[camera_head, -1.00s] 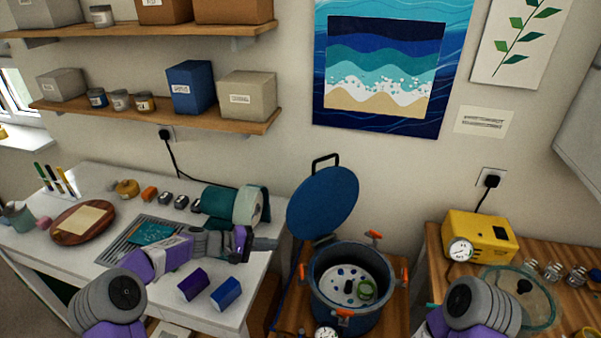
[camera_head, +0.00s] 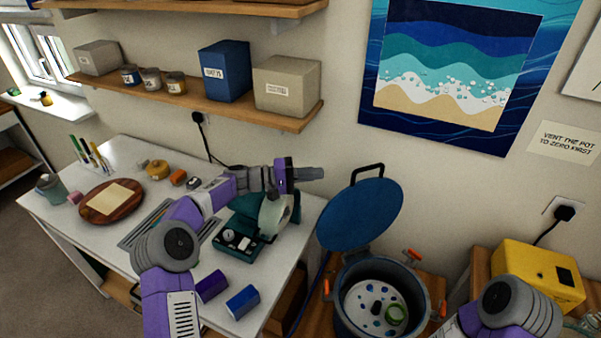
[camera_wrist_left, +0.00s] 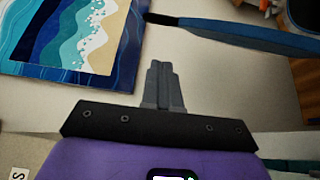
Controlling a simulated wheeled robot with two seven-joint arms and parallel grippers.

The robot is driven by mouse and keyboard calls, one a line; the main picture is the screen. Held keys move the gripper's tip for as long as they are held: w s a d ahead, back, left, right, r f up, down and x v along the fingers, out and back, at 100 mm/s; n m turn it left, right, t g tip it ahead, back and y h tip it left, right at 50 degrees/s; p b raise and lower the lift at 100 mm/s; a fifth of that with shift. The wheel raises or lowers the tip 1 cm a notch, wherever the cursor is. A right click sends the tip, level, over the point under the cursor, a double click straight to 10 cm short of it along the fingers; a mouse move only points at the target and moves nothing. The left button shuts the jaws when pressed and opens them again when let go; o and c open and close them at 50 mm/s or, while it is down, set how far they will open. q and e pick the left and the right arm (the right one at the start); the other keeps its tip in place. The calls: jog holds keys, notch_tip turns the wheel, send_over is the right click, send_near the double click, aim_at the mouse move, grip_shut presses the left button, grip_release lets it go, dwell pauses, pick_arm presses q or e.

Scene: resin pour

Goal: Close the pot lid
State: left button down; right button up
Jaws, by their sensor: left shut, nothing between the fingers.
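The pot (camera_head: 374,293) stands open on a wooden stand, with a perforated plate and a green ring inside. Its blue lid (camera_head: 360,214) is swung up behind it, tilted, with a black handle (camera_head: 367,170) on top. My left gripper (camera_head: 318,173) is shut and empty, left of the lid's upper edge and apart from it in the picture. In the left wrist view the shut fingers (camera_wrist_left: 163,85) point at the wall, and the lid shows edge-on (camera_wrist_left: 250,38) at upper right. My right arm shows at the lower right, but its gripper is out of view.
The white table (camera_head: 150,170) holds a green machine (camera_head: 243,232), a purple block (camera_head: 211,286) and a blue block (camera_head: 242,302). A yellow unit (camera_head: 537,275) stands right of the pot. A shelf (camera_head: 230,108) with boxes hangs above the left arm.

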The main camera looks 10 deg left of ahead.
pick_arm(q)
jog(key=d, duration=0.7)
jog(key=shift+s, duration=0.15)
